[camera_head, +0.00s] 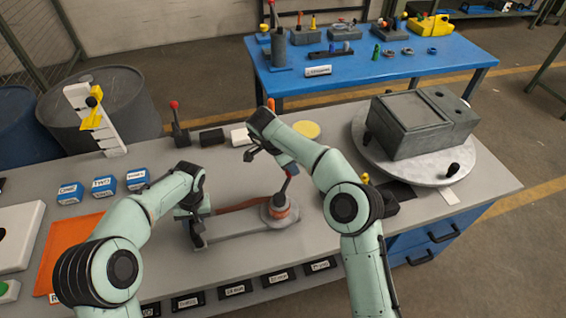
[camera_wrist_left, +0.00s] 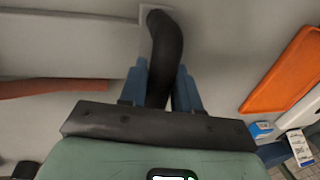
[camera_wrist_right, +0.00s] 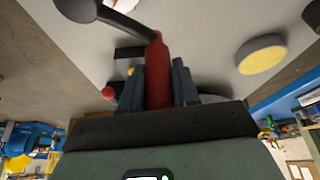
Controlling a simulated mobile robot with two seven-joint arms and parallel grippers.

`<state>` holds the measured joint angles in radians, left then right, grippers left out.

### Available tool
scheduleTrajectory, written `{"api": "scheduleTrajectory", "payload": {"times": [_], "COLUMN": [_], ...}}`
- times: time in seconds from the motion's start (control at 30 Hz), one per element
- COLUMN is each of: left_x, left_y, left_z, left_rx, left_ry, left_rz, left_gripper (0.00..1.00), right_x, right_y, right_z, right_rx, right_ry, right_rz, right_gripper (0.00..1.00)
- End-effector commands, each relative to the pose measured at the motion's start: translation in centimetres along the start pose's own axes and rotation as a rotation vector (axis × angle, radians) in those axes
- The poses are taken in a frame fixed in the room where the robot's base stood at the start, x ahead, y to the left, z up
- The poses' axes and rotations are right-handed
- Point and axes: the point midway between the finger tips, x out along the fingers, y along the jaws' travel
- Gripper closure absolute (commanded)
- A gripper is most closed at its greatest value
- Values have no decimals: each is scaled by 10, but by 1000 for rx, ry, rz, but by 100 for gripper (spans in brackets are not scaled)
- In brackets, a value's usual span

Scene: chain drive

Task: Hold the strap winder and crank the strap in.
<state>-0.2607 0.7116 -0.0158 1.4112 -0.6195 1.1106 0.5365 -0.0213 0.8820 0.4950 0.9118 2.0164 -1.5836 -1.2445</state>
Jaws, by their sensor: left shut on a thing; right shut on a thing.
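The strap winder (camera_head: 240,226) lies on the grey workbench, with a long flat grey base. A round drum (camera_head: 280,212) wound with orange-red strap sits at its right end. A reddish strap (camera_head: 240,204) runs left from the drum. My left gripper (camera_head: 193,212) is shut on the black curved handle (camera_wrist_left: 165,52) at the base's left end, which stands between its blue fingers in the left wrist view. My right gripper (camera_head: 289,167) is shut on the red crank handle (camera_wrist_right: 158,75) above the drum. The dark crank arm (camera_head: 284,187) leans up to it. The handle is mostly hidden in the head view.
A grey turntable (camera_head: 420,170) with a dark box (camera_head: 418,122) stands at the right. Behind the winder are a red-knobbed lever (camera_head: 177,120) and a yellow disc (camera_head: 306,130). An orange mat (camera_head: 75,255) and small blue boxes (camera_head: 103,186) lie at the left.

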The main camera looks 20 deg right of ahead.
Motion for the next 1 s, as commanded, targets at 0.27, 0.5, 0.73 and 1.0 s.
{"api": "scheduleTrajectory", "payload": {"times": [0.27, 0.5, 0.73, 1.0], "left_x": [3, 3, 3, 3], "left_y": [-9, -9, -9, -8], "left_z": [1, 0, 0, 0], "left_rx": [-12, -14, -15, -15], "left_ry": [-9, -8, -7, -6], "left_rz": [-15, -15, -15, -13], "left_gripper": [100, 100, 100, 100], "right_x": [7, 10, 11, 10], "right_y": [21, 39, 58, 80], "right_z": [-17, -22, -23, -20], "right_rx": [131, 259, 462, 697], "right_ry": [13, 12, 13, 13], "right_rz": [59, 113, 198, 297], "right_gripper": [100, 100, 100, 100]}}
